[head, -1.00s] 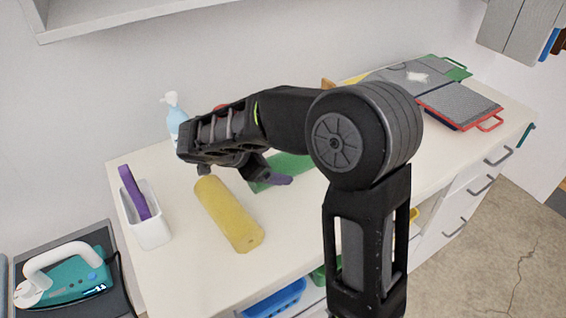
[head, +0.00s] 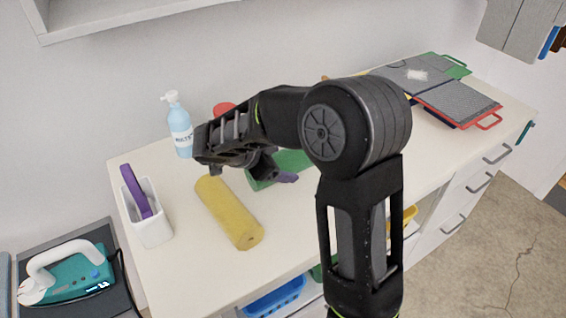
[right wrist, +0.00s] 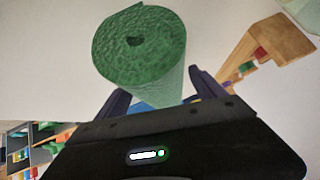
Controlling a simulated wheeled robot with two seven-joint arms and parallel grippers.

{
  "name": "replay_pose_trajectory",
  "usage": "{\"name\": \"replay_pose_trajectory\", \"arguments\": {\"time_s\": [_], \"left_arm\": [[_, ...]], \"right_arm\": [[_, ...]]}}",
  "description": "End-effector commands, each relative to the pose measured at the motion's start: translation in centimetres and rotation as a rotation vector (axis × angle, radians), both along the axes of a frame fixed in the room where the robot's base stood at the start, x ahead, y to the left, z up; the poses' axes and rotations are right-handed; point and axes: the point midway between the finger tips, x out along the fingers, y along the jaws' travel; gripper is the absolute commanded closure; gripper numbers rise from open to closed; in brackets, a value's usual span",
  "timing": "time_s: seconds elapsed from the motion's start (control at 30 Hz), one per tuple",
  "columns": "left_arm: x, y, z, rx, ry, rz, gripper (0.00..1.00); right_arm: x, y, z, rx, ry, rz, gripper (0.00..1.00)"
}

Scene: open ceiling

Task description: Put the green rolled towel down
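The green rolled towel (head: 293,163) lies on the white counter top, partly hidden behind my right arm and gripper in the head view. In the right wrist view the towel (right wrist: 140,45) shows its spiral end, large and close beyond the fingers. My right gripper (right wrist: 158,92) has its two dark fingers spread on either side of the towel, with narrow gaps between them and its sides. In the head view a purple-grey finger (head: 286,178) shows just in front of the towel. My left gripper is in neither view.
A yellow rolled towel (head: 229,213) lies left of the green one. A white container (head: 152,225) with a purple item and a blue pump bottle (head: 180,130) stand further left. A red item (head: 223,108) is behind my gripper. Grey boards (head: 458,98) lie at the right.

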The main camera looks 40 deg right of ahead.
Motion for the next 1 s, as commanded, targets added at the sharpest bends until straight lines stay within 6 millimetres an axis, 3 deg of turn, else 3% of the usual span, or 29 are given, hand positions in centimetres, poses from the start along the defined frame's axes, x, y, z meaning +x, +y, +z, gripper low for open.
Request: {"name": "replay_pose_trajectory", "arguments": {"time_s": [0.87,1.0], "left_arm": [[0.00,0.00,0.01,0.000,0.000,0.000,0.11],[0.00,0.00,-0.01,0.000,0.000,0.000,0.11]], "right_arm": [[0.01,-0.01,0.04,0.000,0.000,0.000,0.93],[0.02,-0.01,0.08,0.000,-0.001,0.001,0.94]]}}
